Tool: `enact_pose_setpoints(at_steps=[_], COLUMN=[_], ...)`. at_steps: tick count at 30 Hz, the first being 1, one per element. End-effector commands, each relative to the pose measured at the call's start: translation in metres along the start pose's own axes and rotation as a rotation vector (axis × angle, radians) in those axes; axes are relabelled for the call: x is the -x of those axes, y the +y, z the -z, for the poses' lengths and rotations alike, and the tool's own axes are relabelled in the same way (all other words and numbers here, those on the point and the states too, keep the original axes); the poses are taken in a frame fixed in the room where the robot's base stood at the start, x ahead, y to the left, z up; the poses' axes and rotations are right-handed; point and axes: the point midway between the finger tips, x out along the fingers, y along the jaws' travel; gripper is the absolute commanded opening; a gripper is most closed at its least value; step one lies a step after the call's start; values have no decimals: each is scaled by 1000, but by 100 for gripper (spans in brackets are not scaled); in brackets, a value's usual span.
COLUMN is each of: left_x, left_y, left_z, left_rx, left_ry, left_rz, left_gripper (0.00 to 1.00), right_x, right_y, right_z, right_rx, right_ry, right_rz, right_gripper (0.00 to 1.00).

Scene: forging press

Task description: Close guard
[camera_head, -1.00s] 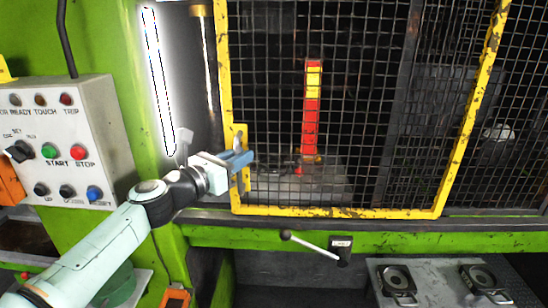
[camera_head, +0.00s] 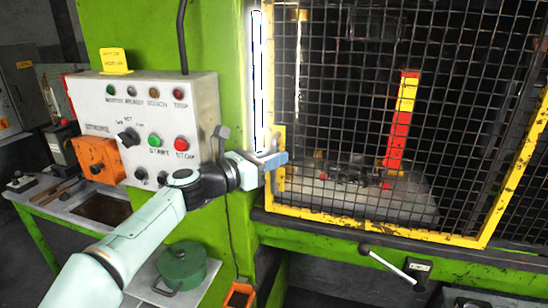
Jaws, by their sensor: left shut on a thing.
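The guard (camera_head: 384,222) is a yellow-framed black mesh panel across the front of the green press. Its left edge stands close to the green post (camera_head: 228,80), with a narrow bright strip (camera_head: 257,90) showing between them. A yellow handle plate (camera_head: 279,182) is on the guard's left edge. My left gripper (camera_head: 274,161) is shut on the guard's handle there, with its blue-grey fingers at the plate. The grip itself is partly hidden by the fingers. My right gripper is out of view.
A control box (camera_head: 150,105) with buttons is on the post, left of my arm. A lever (camera_head: 388,264) sticks out below the guard. A green pot (camera_head: 182,268) stands on a low shelf. A red-yellow column (camera_head: 402,120) is behind the mesh.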

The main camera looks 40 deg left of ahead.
Motion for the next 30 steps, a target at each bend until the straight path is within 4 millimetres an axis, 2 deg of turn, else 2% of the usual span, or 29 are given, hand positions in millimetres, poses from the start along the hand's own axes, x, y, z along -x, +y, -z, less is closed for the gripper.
enact_pose_setpoints(at_steps=[3,4,5,13,17,20,30], left_x=[0,0,0,0,8,24,99], left_y=[1,1,1,0,0,1,1], left_z=[-1,-1,-1,0,0,-1,0], left_rx=[-1,-1,-1,-1,-1,0,-2], left_ry=[-1,-1,-1,-1,-1,-3,-2], left_rz=[-4,-4,-3,-1,-2,-3,-4], left_gripper=[0,29,35,35,35,35,35], right_x=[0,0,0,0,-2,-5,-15], right_y=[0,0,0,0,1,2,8], right_z=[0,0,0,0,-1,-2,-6], right_rx=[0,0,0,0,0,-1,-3], right_ry=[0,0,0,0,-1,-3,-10], right_rz=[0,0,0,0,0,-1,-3], right_gripper=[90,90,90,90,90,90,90])
